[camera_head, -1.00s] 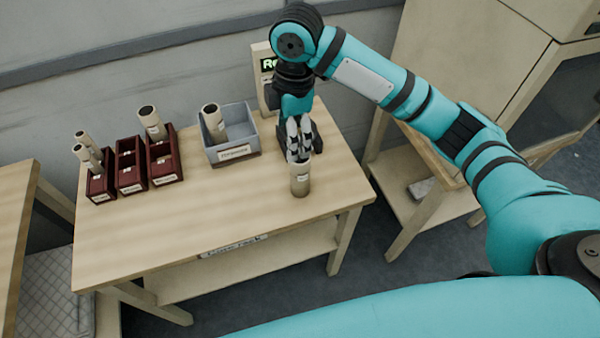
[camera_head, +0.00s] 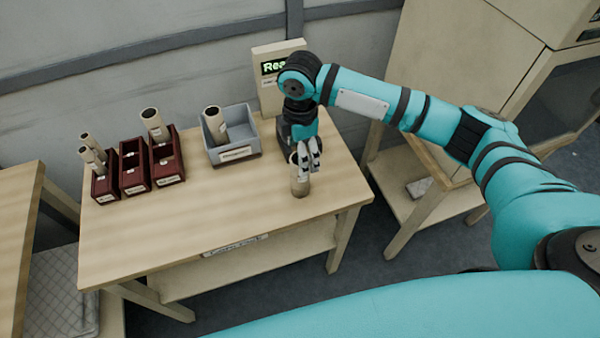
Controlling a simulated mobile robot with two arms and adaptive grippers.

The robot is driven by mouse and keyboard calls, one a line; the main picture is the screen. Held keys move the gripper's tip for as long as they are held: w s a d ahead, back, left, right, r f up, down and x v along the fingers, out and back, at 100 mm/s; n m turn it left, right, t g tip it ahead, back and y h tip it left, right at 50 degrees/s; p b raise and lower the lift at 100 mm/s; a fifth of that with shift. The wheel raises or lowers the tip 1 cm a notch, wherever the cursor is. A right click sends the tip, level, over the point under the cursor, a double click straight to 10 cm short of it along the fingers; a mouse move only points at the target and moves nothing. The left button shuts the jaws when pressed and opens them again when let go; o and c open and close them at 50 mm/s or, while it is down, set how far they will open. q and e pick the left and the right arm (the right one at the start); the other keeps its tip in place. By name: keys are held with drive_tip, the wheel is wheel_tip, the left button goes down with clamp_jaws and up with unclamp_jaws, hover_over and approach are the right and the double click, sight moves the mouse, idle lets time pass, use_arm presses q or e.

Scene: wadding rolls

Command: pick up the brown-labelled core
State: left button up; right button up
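A pale tan core (camera_head: 299,185) stands upright near the front right part of the wooden table (camera_head: 200,225). Its label colour cannot be made out. My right gripper (camera_head: 309,160) points down at the upper right side of this core. Its fingers overlap the core's upper part in the picture. Whether they are apart or closed on it cannot be told. Other cores stand in the dark red bins: a pair in the left bin (camera_head: 106,192) and one in the right bin (camera_head: 168,172). Another core (camera_head: 216,125) leans in the grey bin (camera_head: 240,147). My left gripper is not in view.
The middle dark red bin (camera_head: 134,178) stands between the other two. A sign with a green-lit display (camera_head: 275,66) and a dark device (camera_head: 284,132) stand behind my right gripper. The table's front left is clear. Wooden furniture stands to the right.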

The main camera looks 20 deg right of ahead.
wheel_tip(320, 180, down, 5)
drive_tip(key=shift+w+f+p, duration=0.1)
drive_tip(key=shift+f+p, duration=0.1)
drive_tip(key=shift+p, duration=0.65)
drive_tip(key=c, duration=1.2)
drive_tip(key=shift+r, duration=0.1)
drive_tip(key=shift+c, duration=0.2)
